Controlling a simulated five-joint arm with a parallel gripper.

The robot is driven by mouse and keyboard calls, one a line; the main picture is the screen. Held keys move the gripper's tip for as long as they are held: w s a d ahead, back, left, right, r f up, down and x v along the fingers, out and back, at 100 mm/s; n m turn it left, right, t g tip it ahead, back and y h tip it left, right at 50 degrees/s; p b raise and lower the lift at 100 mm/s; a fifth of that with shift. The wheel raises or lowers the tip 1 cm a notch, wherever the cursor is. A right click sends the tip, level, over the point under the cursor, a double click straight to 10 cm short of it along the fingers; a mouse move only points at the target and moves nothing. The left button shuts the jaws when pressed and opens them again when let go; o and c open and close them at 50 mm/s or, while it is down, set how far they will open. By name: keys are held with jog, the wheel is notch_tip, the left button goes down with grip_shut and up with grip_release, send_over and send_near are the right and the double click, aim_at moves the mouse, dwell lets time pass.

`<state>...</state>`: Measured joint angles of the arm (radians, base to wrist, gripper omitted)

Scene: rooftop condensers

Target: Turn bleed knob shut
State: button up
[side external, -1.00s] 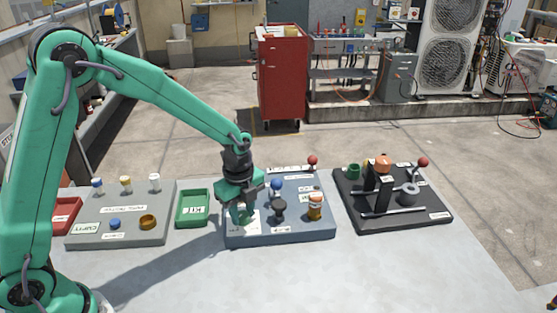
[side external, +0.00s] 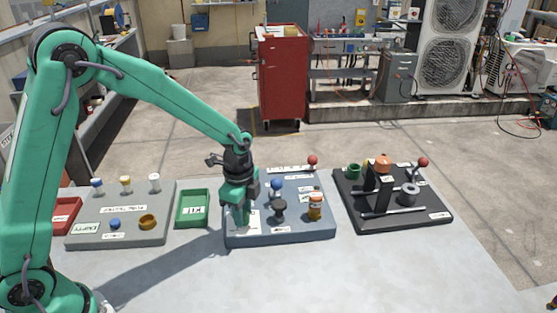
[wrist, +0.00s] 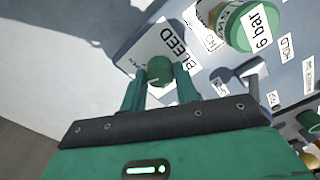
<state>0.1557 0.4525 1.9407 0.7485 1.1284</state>
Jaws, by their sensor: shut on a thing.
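The bleed knob (wrist: 160,70) is round and dark green. In the wrist view it stands on a white plate marked BLEED (wrist: 157,46), on the blue-grey board (wrist: 125,25). My gripper (wrist: 160,88) is shut on it, one green finger on each side. In the side view my gripper (side external: 241,218) points down at the left part of the blue-grey board (side external: 290,235). The knob cannot be told apart from the green fingers there.
A blue ball-topped part (side external: 276,185), a black knob (side external: 279,208) and an orange-and-white part (side external: 315,207) stand right of my gripper. A red ball handle (side external: 313,160) is behind. The green tray (side external: 192,222) lies left; the dark board (side external: 435,222) is farther right.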

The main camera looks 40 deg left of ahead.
jog(key=n, duration=0.6)
jog(key=shift+n, duration=0.3)
jog(key=n, duration=0.5)
jog(key=shift+n, duration=0.4)
jog(key=o, duration=1)
jog(key=shift+c, duration=0.2)
jog(key=shift+r, duration=0.1)
jog(key=shift+r, duration=3.8)
